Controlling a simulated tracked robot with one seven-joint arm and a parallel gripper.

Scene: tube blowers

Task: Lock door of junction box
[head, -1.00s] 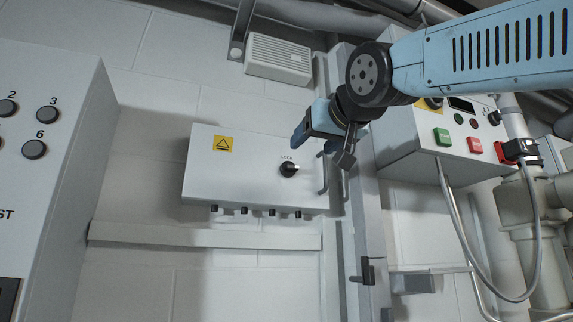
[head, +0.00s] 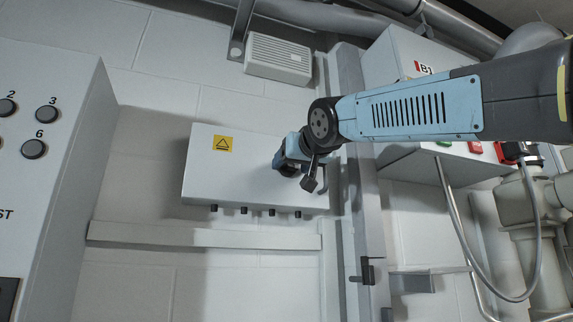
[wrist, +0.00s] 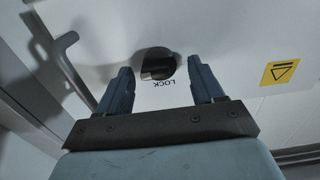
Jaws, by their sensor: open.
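The junction box (head: 235,180) is a pale wall box with a yellow warning label, its door closed flat in the head view. In the wrist view its door (wrist: 225,50) fills much of the picture, upside down. A dark round lock knob (wrist: 158,65) sits there beside the word LOCK, between and beyond my fingertips. My gripper (wrist: 161,80) is open and empty, with one finger to each side of the knob; I cannot tell whether they touch it. In the head view my gripper (head: 290,165) is in front of the box's right part and hides the knob.
A door handle (wrist: 65,55) stands out at the left in the wrist view. A control panel (head: 50,150) with buttons is at the left, and another control box (head: 395,65) is at the right. A vertical metal post (head: 362,210) stands right of the junction box.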

